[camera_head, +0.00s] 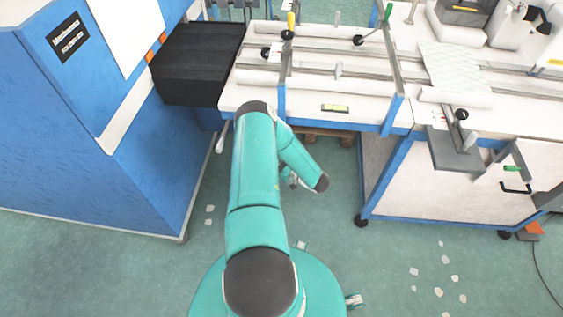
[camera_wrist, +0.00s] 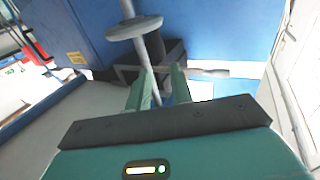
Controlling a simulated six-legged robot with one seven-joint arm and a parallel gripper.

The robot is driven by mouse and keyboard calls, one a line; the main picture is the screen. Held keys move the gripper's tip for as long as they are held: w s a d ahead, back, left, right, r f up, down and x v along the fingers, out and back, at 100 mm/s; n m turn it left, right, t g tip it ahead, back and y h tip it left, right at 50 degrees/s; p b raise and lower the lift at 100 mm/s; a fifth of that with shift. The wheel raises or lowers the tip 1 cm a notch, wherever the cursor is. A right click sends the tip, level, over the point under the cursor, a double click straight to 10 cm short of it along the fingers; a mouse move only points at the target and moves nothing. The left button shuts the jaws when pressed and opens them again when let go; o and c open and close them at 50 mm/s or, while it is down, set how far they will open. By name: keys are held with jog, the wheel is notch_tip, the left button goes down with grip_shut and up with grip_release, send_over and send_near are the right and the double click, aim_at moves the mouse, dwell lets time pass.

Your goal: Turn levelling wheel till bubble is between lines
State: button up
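A grey disc on a thin upright rod, which looks like the levelling wheel (camera_wrist: 133,28), shows at the upper middle of the wrist view. My gripper (camera_wrist: 163,71) has its two green fingers apart, with a gap between them. The fingers are below the disc in the picture and apart from it. The lower rod runs down toward the gap; I cannot tell if it is between or behind the fingers. A yellow-green spirit level (camera_head: 335,108) lies at the front edge of the white table; its bubble is too small to read. In the head view my arm mostly hides my gripper.
The white table (camera_head: 300,98) has a blue frame, rails and clamps. A blue cabinet (camera_head: 130,150) stands at left with a black box (camera_head: 198,62) beside it. A white cart (camera_head: 455,185) on castors is at right. The green floor is open, with scattered pale scraps.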

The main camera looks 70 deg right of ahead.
jog(key=shift+v, duration=2.3)
